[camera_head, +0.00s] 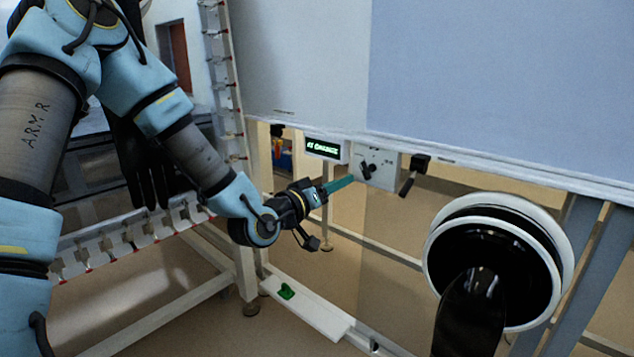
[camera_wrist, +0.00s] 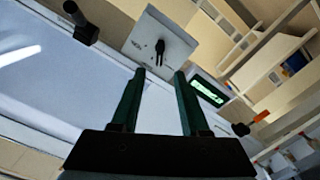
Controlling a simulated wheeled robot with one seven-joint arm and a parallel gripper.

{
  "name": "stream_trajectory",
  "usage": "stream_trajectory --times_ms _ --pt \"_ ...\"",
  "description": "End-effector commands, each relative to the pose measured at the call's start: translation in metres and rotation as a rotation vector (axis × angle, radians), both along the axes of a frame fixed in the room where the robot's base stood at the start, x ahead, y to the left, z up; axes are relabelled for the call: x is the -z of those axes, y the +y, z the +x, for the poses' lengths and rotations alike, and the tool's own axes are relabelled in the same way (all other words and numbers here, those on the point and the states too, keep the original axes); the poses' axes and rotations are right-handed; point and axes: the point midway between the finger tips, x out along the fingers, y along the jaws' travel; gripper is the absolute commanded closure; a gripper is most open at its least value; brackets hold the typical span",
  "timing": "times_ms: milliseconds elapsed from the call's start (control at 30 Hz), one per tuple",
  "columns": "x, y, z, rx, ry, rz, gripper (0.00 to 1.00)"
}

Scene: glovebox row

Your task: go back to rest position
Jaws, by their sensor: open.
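My gripper (camera_head: 340,184) is at the end of my arm, under the lower edge of the large pale panel. In the wrist view my gripper (camera_wrist: 160,80) shows two dark green fingers, apart, with nothing between them. Ahead of the fingers is a grey control plate (camera_wrist: 160,46) with a black knob (camera_wrist: 160,50). In the head view the fingertips are close to the left of this control plate (camera_head: 378,166); I cannot tell whether they touch it.
A lit green display (camera_head: 323,148) sits left of the plate, and a black lever handle (camera_head: 413,175) sticks out at its right. A round white-rimmed glove port (camera_head: 498,262) with a black glove is at the lower right. A white rail with a green item (camera_head: 287,291) runs below.

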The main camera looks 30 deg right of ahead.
Motion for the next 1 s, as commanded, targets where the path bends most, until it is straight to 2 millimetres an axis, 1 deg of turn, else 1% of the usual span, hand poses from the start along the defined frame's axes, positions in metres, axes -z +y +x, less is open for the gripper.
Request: stream_trajectory --times_ms 167,267,367,433,467,500,567,600,667,700,733,767,800,867,900,967,1000 --pt "0.000 0.000 0.000 0.000 0.000 0.000 0.55" --pt "0.004 0.004 0.004 -0.007 -0.005 0.027 0.55" --pt "0.020 0.022 0.020 -0.033 -0.020 0.142 0.55" --pt "0.038 0.048 0.039 -0.072 -0.029 0.278 0.55" --pt "0.047 0.063 0.048 -0.093 -0.028 0.346 0.55" --pt "0.057 0.086 0.061 -0.125 -0.024 0.438 0.55" --pt "0.071 0.125 0.078 -0.178 -0.003 0.572 0.55" --pt "0.077 0.152 0.088 -0.214 0.017 0.655 0.55" --pt "0.085 0.195 0.098 -0.270 0.058 0.770 0.55" --pt "0.088 0.223 0.103 -0.307 0.093 0.842 0.55" --pt "0.089 0.245 0.105 -0.336 0.122 0.892 0.55" --pt "0.089 0.267 0.105 -0.365 0.156 0.938 0.55" --pt "0.089 0.296 0.104 -0.401 0.203 0.996 0.55" --pt "0.087 0.334 0.098 -0.449 0.278 1.069 0.55" --pt "0.085 0.357 0.092 -0.478 0.330 1.108 0.55" --pt "0.082 0.388 0.081 -0.517 0.410 1.155 0.55" --pt "0.079 0.406 0.072 -0.538 0.463 1.179 0.55"
